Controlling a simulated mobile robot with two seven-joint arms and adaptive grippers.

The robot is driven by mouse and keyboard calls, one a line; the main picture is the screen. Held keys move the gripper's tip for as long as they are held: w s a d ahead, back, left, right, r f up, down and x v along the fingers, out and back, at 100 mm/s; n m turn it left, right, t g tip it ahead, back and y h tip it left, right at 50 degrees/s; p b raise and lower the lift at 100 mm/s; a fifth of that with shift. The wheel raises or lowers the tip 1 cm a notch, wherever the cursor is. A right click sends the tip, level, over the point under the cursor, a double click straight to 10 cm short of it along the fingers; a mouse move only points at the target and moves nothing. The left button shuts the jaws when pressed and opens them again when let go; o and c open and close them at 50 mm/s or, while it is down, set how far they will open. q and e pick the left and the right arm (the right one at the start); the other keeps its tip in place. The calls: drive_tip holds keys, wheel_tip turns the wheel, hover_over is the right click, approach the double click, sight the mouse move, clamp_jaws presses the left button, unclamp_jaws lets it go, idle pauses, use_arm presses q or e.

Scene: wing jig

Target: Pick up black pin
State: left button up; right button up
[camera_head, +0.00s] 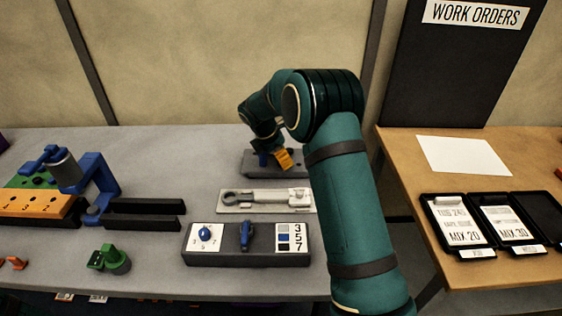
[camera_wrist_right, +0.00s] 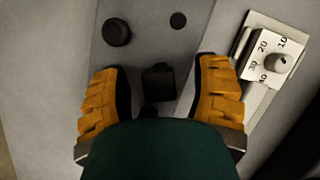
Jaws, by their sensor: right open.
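My right gripper (camera_head: 284,158) is at the grey block (camera_head: 250,168) at the back middle of the table. In the right wrist view my right gripper (camera_wrist_right: 160,85) is open, with one orange finger on each side. A black square-topped piece (camera_wrist_right: 158,82), which looks like a black pin, stands between the fingers, with a gap on both sides. Its lower part is hidden by my gripper's body. A round black knob-like piece (camera_wrist_right: 117,32) is on the same block, beyond the left finger. My left gripper is not in view.
A grey torque wrench (camera_head: 265,199) lies in front of the block; its dial (camera_wrist_right: 281,60) is beside the right finger. A selector box (camera_head: 235,258) stands nearer. A blue clamp (camera_head: 97,180) and black rails (camera_head: 150,206) are left. A wooden table (camera_head: 440,185) is right.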

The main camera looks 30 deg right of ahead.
clamp_jaws()
wheel_tip(320, 180, up, 10)
drive_tip(key=shift+r+p, duration=0.1)
drive_tip(key=shift+p, duration=1.15)
